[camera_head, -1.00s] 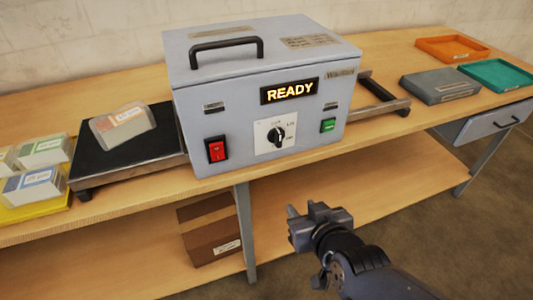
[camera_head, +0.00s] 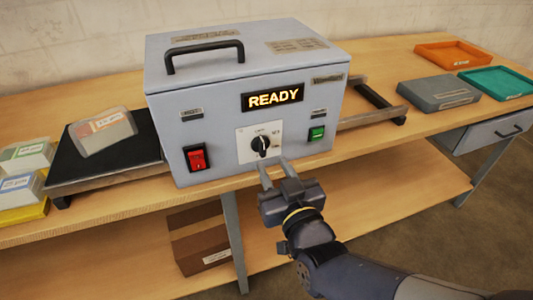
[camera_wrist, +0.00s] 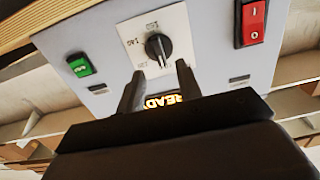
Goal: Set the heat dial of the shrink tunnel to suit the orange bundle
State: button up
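The shrink tunnel (camera_head: 215,125) is a grey box on the bench with a lit READY display (camera_head: 273,97). Its black heat dial (camera_head: 262,145) sits on a white scale plate; in the wrist view the dial (camera_wrist: 158,47) shows with small numbers around it, seemingly including 140 and 160. The pointer's exact setting is hard to read. The orange-labelled bundle (camera_head: 104,130) lies on the dark infeed bed at left. My gripper (camera_head: 274,167) is in front of the panel just below the dial. Its fingers are apart and empty; in the wrist view the fingertips (camera_wrist: 159,70) point at the dial.
A red switch (camera_head: 196,158) is left of the dial and a green button (camera_head: 316,134) right. Green- and blue-labelled bundles (camera_head: 22,186) stand at far left. Grey (camera_head: 438,92), orange (camera_head: 452,54) and teal (camera_head: 497,82) trays or boxes lie at right. A cardboard box (camera_head: 203,247) is below.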

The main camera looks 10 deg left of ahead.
aim_at(264, 149)
jog(key=shift+x, duration=2.6)
jog(key=shift+c, duration=0.5)
grip_shut()
